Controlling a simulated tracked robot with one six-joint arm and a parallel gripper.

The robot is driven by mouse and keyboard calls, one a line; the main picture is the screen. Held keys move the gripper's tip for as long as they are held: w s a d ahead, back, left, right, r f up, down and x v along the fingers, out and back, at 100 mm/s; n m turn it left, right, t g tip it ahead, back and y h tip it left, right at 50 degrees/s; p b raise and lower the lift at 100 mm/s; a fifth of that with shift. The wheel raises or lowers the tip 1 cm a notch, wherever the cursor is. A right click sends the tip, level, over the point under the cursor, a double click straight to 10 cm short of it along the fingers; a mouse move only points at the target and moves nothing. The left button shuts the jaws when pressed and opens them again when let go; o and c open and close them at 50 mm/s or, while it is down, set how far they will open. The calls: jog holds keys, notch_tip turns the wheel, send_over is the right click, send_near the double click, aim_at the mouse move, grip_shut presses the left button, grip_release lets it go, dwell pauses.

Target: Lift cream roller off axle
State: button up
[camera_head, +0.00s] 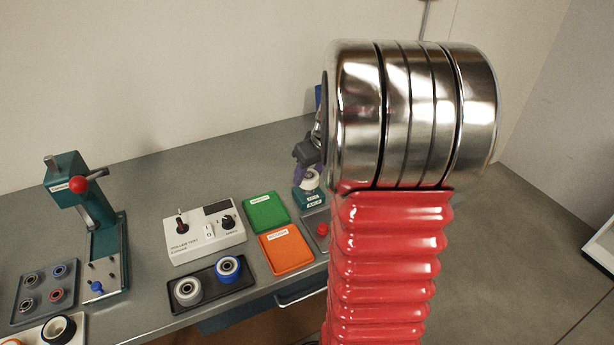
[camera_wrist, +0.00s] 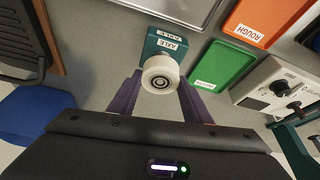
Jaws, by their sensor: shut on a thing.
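The cream roller (camera_wrist: 160,72) sits between the two purple fingers of my gripper (camera_wrist: 160,84) in the wrist view, with its dark bearing facing the camera. The fingers are shut on its sides. The teal axle stand (camera_wrist: 166,44), labelled AXLE, is right behind the roller. In the head view the roller (camera_head: 309,181) shows just above the teal stand (camera_head: 309,198), with my gripper (camera_head: 306,160) over it. The axle pin is hidden, and I cannot tell whether the roller is still around it. My arm covers the area to the right.
A green tray (camera_head: 266,213) and an orange tray (camera_head: 287,251) lie left of the stand. A roller test box (camera_head: 203,238) and a dark tray (camera_head: 209,300) with a grey-white roller (camera_head: 188,291) and a blue roller (camera_head: 228,268) are beyond. A teal press (camera_head: 105,240) stands far left.

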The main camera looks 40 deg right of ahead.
jog(key=shift+r, duration=2)
